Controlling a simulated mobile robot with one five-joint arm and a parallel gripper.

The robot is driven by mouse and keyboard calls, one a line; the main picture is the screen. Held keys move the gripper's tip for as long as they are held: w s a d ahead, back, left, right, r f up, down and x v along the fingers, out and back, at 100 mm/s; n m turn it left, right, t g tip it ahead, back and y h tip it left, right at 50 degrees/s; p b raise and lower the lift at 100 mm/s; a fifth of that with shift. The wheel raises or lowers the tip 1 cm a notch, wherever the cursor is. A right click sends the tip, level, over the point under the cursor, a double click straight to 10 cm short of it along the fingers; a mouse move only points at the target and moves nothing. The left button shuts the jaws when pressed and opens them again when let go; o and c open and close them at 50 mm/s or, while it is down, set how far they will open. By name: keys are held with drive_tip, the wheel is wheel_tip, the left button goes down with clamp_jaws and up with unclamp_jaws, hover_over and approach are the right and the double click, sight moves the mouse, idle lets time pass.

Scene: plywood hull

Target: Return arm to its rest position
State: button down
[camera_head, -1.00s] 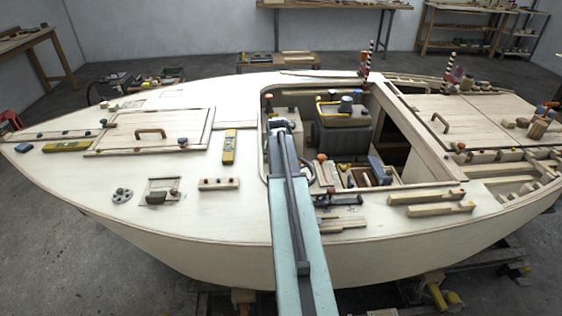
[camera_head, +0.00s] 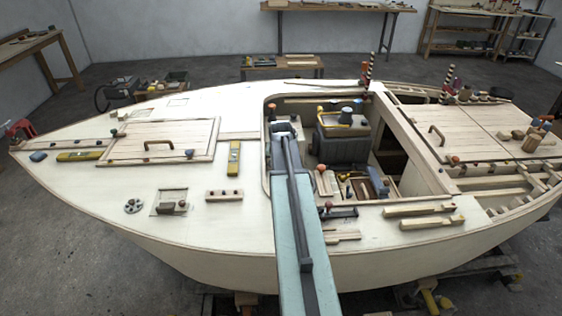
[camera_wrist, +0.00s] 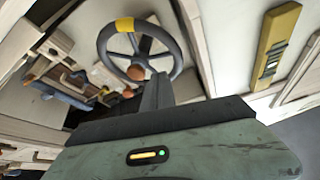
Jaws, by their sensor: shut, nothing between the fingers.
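My arm (camera_head: 300,225) reaches from the bottom middle of the head view over the near side of the plywood hull (camera_head: 180,247). Its far end is at the left part of the open cockpit. In the wrist view my gripper (camera_wrist: 157,92) is shut and empty, with its dark fingers pointing up the picture. A dark steering wheel with a yellow band (camera_wrist: 124,25) lies just beyond the fingertips in that view. I cannot tell whether they touch. In the head view my arm hides most of the wheel's place.
A yellow level (camera_head: 234,158) lies on the deck left of my arm and shows in the wrist view (camera_wrist: 275,45). A dark box (camera_head: 343,147) stands in the cockpit, right of the arm. Wooden strips (camera_head: 425,210) lie right.

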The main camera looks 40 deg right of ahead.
drive_tip(key=shift+f, duration=0.1)
